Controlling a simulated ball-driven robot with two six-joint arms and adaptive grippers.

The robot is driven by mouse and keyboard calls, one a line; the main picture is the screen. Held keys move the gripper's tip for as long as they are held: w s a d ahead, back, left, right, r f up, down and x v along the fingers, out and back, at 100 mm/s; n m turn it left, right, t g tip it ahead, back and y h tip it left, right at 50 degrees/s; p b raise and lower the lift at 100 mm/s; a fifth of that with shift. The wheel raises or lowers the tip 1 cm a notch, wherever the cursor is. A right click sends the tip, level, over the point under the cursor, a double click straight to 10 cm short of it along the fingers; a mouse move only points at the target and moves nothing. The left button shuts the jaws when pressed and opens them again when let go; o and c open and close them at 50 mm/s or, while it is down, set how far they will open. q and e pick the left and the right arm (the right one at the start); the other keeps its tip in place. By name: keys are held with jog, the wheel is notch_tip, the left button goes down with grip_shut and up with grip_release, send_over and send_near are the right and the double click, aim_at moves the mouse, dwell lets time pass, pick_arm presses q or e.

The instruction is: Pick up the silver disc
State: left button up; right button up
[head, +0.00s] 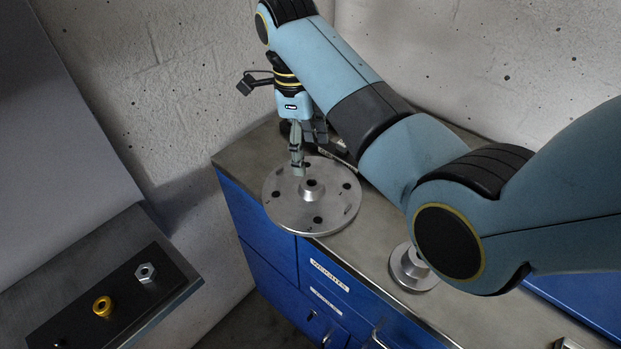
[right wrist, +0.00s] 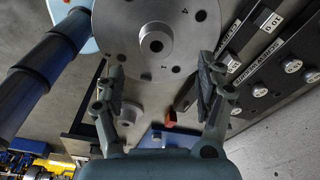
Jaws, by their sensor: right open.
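The large silver disc (head: 288,212) lies flat on the bench near its far left corner, with a raised central hub and several dark holes. In the right wrist view the disc (right wrist: 125,28) fills the upper middle. My right gripper (head: 299,168) points down over the disc, close to its hub, partly covering the far side. In the right wrist view its fingers (right wrist: 157,85) are spread apart with nothing between them; the hub is beyond the fingertips. I cannot tell whether a finger touches the disc. My left gripper is not in view.
A smaller silver flanged piece (head: 404,272) stands on the bench (head: 360,240), partly behind my arm. Labelled blue drawers (head: 270,275) are below. A dark tray (head: 60,320) at lower left holds a gold piece (head: 102,306) and a silver nut (head: 146,272). Concrete walls close the back.

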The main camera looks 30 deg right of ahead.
aim_at(311, 179)
jog(key=f, duration=0.2)
jog(key=shift+s+f, duration=0.3)
jog(key=shift+f, duration=0.05)
jog(key=f, duration=0.3)
jog(key=f+p, duration=0.1)
jog(key=shift+s+d+f, duration=0.1)
jog(key=shift+s+f, duration=0.15)
jog(key=shift+f, duration=0.25)
jog(key=shift+w, duration=0.1)
jog(key=shift+c, duration=0.6)
jog(key=c, duration=1.4)
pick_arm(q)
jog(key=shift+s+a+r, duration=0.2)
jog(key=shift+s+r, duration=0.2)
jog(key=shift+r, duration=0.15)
pick_arm(e)
grip_shut()
